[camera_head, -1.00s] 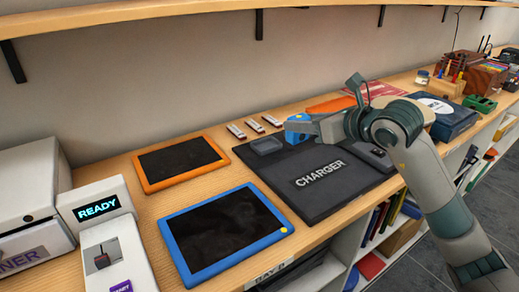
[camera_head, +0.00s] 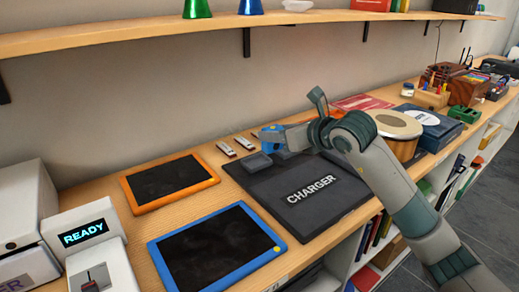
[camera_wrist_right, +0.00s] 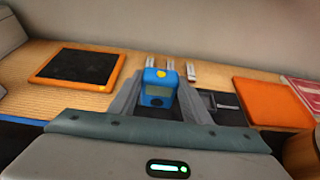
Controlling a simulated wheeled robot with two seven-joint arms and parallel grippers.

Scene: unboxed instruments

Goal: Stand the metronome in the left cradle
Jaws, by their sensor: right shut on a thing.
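The blue metronome (camera_head: 271,134), with a grey screen and a yellow mark on top, is between the fingers of my right gripper (camera_head: 273,140). It also shows upright in the right wrist view (camera_wrist_right: 158,90), clasped from both sides. The black charger (camera_head: 330,207) lies on the bench. Its left cradle (camera_head: 258,161), a shallow grey recess, is just below and slightly left of the metronome in the head view. The gap between them is hard to judge. Another cradle (camera_wrist_right: 222,104) shows right of the gripper in the wrist view. My left gripper is out of view.
An orange-framed panel (camera_head: 213,180) and a blue-framed panel (camera_head: 157,253) lie left of the charger. Small white sticks (camera_head: 226,149) lie behind it. A drum (camera_head: 395,123) and dark blue box (camera_head: 430,125) stand to the right. A shelf (camera_head: 150,34) runs overhead.

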